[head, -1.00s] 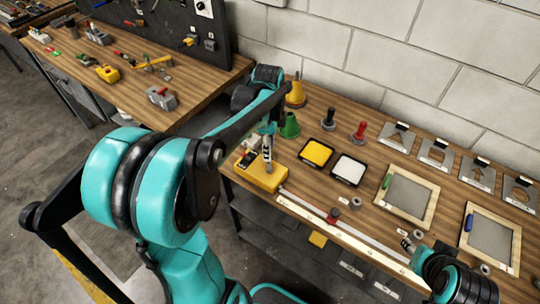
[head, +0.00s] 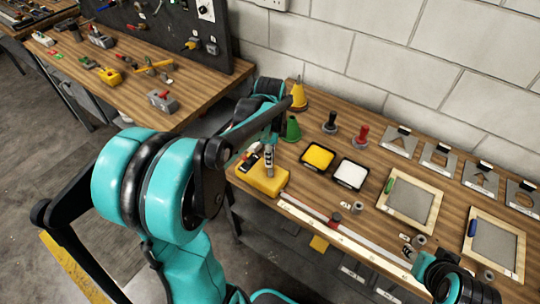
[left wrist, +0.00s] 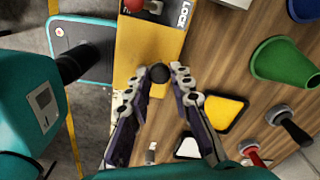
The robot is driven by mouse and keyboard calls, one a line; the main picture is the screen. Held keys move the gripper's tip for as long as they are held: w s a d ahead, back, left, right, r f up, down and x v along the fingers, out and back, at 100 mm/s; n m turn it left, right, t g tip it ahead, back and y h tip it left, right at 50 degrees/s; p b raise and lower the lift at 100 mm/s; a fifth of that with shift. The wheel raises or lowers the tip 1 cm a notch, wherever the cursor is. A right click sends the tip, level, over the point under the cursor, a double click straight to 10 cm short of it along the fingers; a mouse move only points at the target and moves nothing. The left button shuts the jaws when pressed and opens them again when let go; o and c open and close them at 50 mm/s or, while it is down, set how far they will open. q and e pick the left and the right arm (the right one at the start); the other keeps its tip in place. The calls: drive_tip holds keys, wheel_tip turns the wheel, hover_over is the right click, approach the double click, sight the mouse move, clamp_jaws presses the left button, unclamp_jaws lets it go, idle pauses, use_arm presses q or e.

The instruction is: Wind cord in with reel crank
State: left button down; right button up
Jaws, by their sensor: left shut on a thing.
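A yellow box (head: 262,182) lies at the left end of the workbench. In the left wrist view the box (left wrist: 140,45) carries a panel marked LOCK and a red knob (left wrist: 134,6). My left gripper (head: 269,173) reaches down onto the box. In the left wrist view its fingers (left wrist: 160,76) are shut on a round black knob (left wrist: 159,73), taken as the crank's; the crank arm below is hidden. A long pale rail (head: 340,232) runs right from the box along the front edge; I cannot make out the cord. My right gripper (head: 411,249) is small and unclear near the front edge.
Behind the box stand a green cone (head: 291,130) and a yellow cone (head: 299,95). Yellow (head: 318,156) and white (head: 351,174) pads, stamps, wood-framed screens (head: 409,199) and stencils fill the bench to the right. A small red-topped piece (head: 336,218) sits at the rail.

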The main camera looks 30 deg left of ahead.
use_arm(q)
drive_tip(key=n, duration=0.2)
drive_tip(key=n+p, duration=0.1)
drive_tip(key=shift+s+a+n, duration=0.3)
drive_tip(key=shift+a, duration=0.05)
drive_tip(key=n, duration=0.3)
drive_tip(key=shift+s+a+n+p, duration=0.2)
drive_tip(key=shift+s+n+p, duration=0.15)
drive_tip(key=shift+s+n, duration=0.05)
drive_tip(key=n, duration=0.1)
drive_tip(key=s+n, duration=0.1)
drive_tip(key=n, duration=0.1)
drive_tip(key=shift+p, duration=0.3)
drive_tip(key=n, duration=0.4)
drive_tip(key=shift+s, duration=0.4)
drive_tip(key=n, duration=0.3)
drive_tip(key=s+n+p, duration=0.1)
drive_tip(key=shift+d+n, duration=0.3)
drive_tip(key=n, duration=0.3)
drive_tip(key=shift+s+d+n, duration=0.25)
drive_tip(key=shift+d+n, duration=0.1)
drive_tip(key=shift+n, duration=0.05)
drive_tip(key=n, duration=0.3)
drive_tip(key=shift+s+d+p, duration=0.15)
drive_tip(key=shift+d+p, duration=0.15)
drive_tip(key=shift+d, duration=0.05)
drive_tip(key=shift+d+n, duration=0.2)
drive_tip(key=shift+n, duration=0.75)
drive_tip(key=shift+d+n, duration=0.2)
drive_tip(key=shift+n, duration=0.75)
